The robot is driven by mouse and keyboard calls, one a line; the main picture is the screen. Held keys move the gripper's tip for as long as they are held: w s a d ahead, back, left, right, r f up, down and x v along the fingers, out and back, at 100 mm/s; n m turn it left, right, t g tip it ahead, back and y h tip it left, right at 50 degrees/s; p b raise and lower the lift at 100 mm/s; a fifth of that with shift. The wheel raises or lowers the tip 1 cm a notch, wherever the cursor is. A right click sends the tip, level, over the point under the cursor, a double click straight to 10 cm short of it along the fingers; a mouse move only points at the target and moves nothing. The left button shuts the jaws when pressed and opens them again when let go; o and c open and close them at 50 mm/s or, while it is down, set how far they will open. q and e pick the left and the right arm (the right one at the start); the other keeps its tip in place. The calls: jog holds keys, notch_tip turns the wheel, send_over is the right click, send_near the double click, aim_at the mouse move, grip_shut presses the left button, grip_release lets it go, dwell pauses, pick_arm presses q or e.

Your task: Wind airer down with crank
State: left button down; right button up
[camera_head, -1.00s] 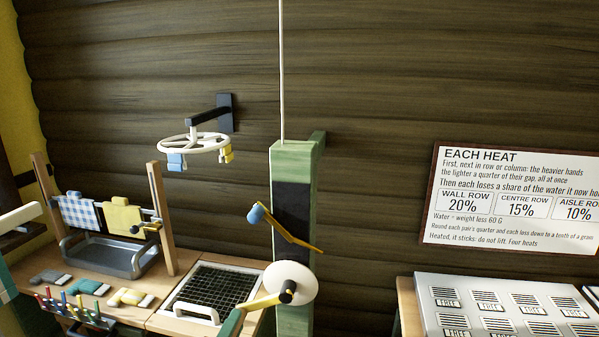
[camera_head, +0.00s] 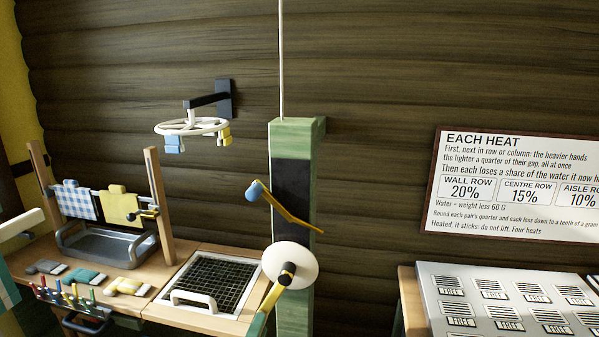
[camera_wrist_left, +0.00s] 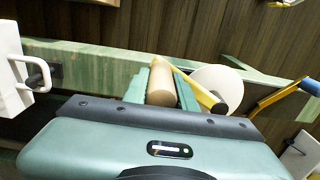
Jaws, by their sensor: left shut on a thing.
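The crank has a yellow arm (camera_head: 270,298) on a dark hub in front of a white disc (camera_head: 297,252), on the green post (camera_head: 292,130). Its arm points down and a little left. In the left wrist view my left gripper (camera_wrist_left: 161,80) is shut around the crank's wooden handle (camera_wrist_left: 161,90). In the head view only a green bit of that gripper (camera_head: 258,325) shows at the bottom edge. A yellow lever with a blue knob (camera_head: 255,191) sits higher on the post. A cord (camera_head: 281,60) runs up out of view. I cannot make out an overhead airer.
A wall-mounted white ring (camera_head: 192,127) holds blue and yellow pieces, left of the post. Below it are a grey basin (camera_head: 105,245), hanging cloths and a black mesh tray (camera_head: 212,283) on a wooden bench. A grey panel (camera_head: 428,290) stands at right, under a sign (camera_head: 525,180).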

pick_arm(q)
jog(key=d, duration=0.1)
jog(key=d+f+b, duration=0.1)
jog(key=d, duration=0.1)
jog(key=s+d+f+b, duration=0.1)
jog(key=shift+d, duration=0.3)
jog(key=c, duration=1.3)
grip_release()
jog(key=shift+o, duration=1.2)
jog(key=shift+w+r, duration=0.1)
